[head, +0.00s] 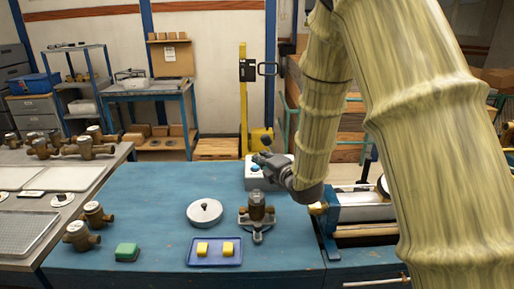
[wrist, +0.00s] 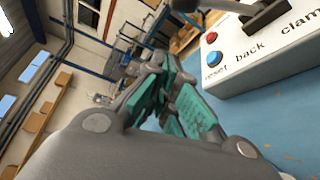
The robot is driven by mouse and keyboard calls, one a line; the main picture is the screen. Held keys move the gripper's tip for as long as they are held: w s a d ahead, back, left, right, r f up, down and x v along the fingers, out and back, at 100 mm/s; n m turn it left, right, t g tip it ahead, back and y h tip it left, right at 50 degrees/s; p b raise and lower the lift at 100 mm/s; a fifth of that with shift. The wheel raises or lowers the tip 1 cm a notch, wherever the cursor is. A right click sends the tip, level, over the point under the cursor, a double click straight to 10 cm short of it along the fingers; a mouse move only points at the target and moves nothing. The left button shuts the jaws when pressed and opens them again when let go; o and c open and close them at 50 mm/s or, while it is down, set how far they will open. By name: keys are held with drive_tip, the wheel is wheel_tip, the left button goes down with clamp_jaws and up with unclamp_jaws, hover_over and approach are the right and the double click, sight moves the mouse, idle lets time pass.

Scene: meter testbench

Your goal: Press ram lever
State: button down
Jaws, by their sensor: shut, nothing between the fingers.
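A pale control box (head: 252,184) stands at the back of the blue bench. In the wrist view the box (wrist: 270,55) carries a red button, a blue button and the words "reset", "back" and "clam", the last cut off. A lever (wrist: 232,6) with a metal shaft rises from a black base on it, and its dark knob is partly cut off at the top edge. In the head view a dark round knob (head: 266,141) shows above the box. My gripper (head: 264,160) is shut and empty, close over the box. Its teal-padded fingers (wrist: 180,105) are beside the box, apart from the lever.
On the bench (head: 160,190) are a round lidded disc (head: 204,211), a brass meter in a fixture (head: 257,212), a blue tray (head: 214,261) with two yellow blocks, and a green block (head: 127,252). A clamping machine (head: 365,207) stands right of my gripper.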

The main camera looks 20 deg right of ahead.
sight(272, 151)
drive_tip(key=p+x, duration=0.1)
drive_tip(key=x, duration=0.2)
drive_tip(key=p+x, duration=0.1)
drive_tip(key=x, duration=0.3)
drive_tip(key=f+p+x, duration=0.1)
drive_tip(key=x, duration=0.3)
drive_tip(key=shift+d, duration=0.1)
drive_tip(key=shift+w+d, duration=0.2)
drive_tip(key=shift+w, duration=0.45)
drive_tip(key=d, duration=0.1)
drive_tip(key=d+p, duration=0.1)
drive_tip(key=d, duration=0.1)
drive_tip(key=shift+s+d+r+p, duration=0.1)
drive_tip(key=shift+s+r+p, duration=0.25)
drive_tip(key=shift+p, duration=0.05)
drive_tip(key=shift+s+d+r, duration=0.1)
drive_tip(key=shift+s+r, duration=0.05)
